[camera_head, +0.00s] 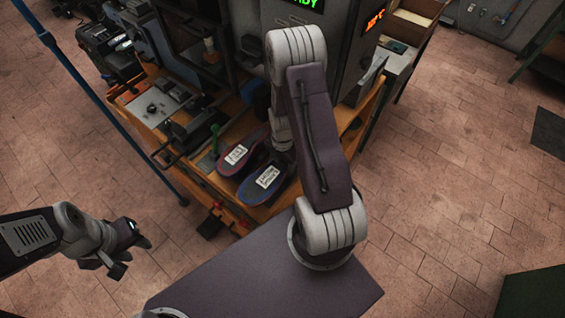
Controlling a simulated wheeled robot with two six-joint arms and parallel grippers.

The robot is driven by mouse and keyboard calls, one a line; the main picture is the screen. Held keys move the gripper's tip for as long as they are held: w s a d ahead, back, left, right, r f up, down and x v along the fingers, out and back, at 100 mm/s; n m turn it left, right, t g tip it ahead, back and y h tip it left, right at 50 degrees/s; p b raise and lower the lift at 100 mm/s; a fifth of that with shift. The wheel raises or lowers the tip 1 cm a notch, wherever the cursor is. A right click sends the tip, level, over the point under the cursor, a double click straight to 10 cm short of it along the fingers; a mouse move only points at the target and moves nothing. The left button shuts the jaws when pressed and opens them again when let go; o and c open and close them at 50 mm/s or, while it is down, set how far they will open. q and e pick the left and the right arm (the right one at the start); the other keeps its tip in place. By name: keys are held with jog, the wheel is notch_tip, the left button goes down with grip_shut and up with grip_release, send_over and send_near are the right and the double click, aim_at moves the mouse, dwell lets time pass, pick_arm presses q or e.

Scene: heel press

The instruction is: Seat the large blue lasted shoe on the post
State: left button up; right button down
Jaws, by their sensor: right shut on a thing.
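Two lasted shoes lie side by side with white labels facing up at the front of the wooden bench. The large blue lasted shoe (256,194) is the nearer one; a reddish-purple shoe (232,166) lies to its left. My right gripper (284,146) is at the far end of the blue shoe and shut on it; its fingertips are mostly hidden by my own arm. I cannot make out the post for certain; a small green upright piece (215,138) stands left of the shoes. My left gripper (133,257) is open and empty over the floor at lower left.
A machine (335,50) with lit green and red displays stands behind the shoes. The wooden bench (232,206) carries dark fixtures on its left. A blue pole (95,98) runs along the left. The tiled floor (440,190) at right is clear.

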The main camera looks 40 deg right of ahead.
jog(key=shift+w+d+f, duration=0.1)
jog(key=shift+w+f, duration=0.05)
jog(key=shift+f, duration=0.05)
jog(key=shift+f+b, duration=0.25)
jog(key=shift+b, duration=0.05)
jog(key=c, duration=0.5)
grip_release()
